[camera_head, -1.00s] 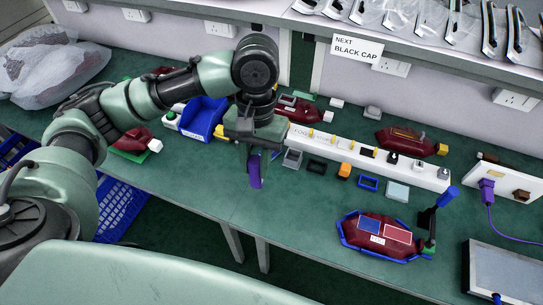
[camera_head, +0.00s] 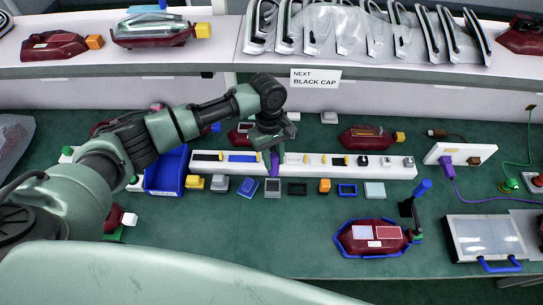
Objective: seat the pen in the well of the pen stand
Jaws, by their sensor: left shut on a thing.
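My left gripper (camera_head: 268,147) is shut on a short purple piece (camera_head: 274,163), which seems to be the pen. The piece hangs roughly upright below the fingers, in front of or over the long white rack (camera_head: 325,170); I cannot tell whether it touches. The gripper hides part of the rack behind it. The rack holds black, blue, yellow and white items along its top. I cannot pick out the pen stand or its well for certain. My right gripper is not in view.
Several small blocks and frames, such as an orange block (camera_head: 324,186), line the rack's front. A blue bin (camera_head: 167,172) stands left. A red lamp in a blue-edged holder (camera_head: 373,239) and a grey panel (camera_head: 486,238) are at right. The front middle of the green bench (camera_head: 270,232) is clear.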

